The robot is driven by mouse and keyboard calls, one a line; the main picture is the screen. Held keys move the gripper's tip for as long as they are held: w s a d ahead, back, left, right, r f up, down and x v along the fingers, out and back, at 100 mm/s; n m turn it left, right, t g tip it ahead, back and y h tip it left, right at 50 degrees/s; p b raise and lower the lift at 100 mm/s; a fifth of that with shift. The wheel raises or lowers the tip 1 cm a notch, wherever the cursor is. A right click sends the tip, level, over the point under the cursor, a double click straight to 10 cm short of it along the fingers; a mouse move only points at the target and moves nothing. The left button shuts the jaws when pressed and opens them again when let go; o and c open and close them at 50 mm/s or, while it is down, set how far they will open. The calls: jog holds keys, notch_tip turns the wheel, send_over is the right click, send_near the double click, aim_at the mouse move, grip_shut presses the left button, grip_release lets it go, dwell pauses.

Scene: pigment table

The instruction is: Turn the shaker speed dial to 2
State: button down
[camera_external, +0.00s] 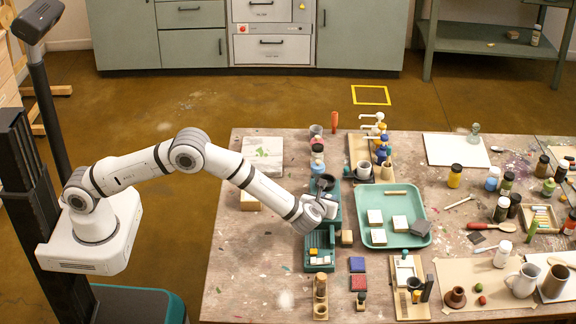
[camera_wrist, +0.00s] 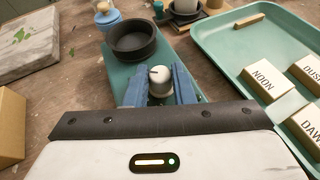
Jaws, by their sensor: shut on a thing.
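The shaker (camera_wrist: 118,72) is a teal-green box with a dark round cup on top, and in the external view its body (camera_external: 334,190) shows beside my wrist. The speed dial (camera_wrist: 160,77) is a pale round knob at the near end of the shaker, with a small dark mark on top. My gripper (camera_wrist: 160,90) has its two blue fingers on either side of the knob and is shut on it. Number marks around the dial are too small or hidden to read. In the external view my gripper (camera_external: 322,208) hides the dial.
A teal tray (camera_external: 376,237) with labelled blocks lies close to the right. A marble slab (camera_wrist: 40,42) and a cardboard-coloured box (camera_wrist: 10,125) are on the left. A green compartment rack (camera_external: 313,262) stands in front of the shaker. Bare table lies at the front left.

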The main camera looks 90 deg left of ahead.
jog(key=n+g, duration=0.2)
jog(key=n+g+b, duration=0.1)
jog(key=g, duration=0.1)
jog(key=shift+w+f+n+y, duration=0.1)
jog(key=shift+w+n+y, duration=0.2)
jog(key=shift+y, duration=0.1)
jog(key=shift+n+g, duration=0.3)
jog(key=shift+g, duration=0.1)
jog(key=shift+n+g+b, duration=0.3)
jog(key=shift+g, duration=0.1)
jog(key=c, duration=1.2)
grip_release()
jog(key=shift+c, duration=0.2)
jog(key=shift+d, duration=0.1)
jog(key=v, duration=0.7)
jog(key=shift+d+r, duration=0.25)
jog(key=shift+d, duration=0.1)
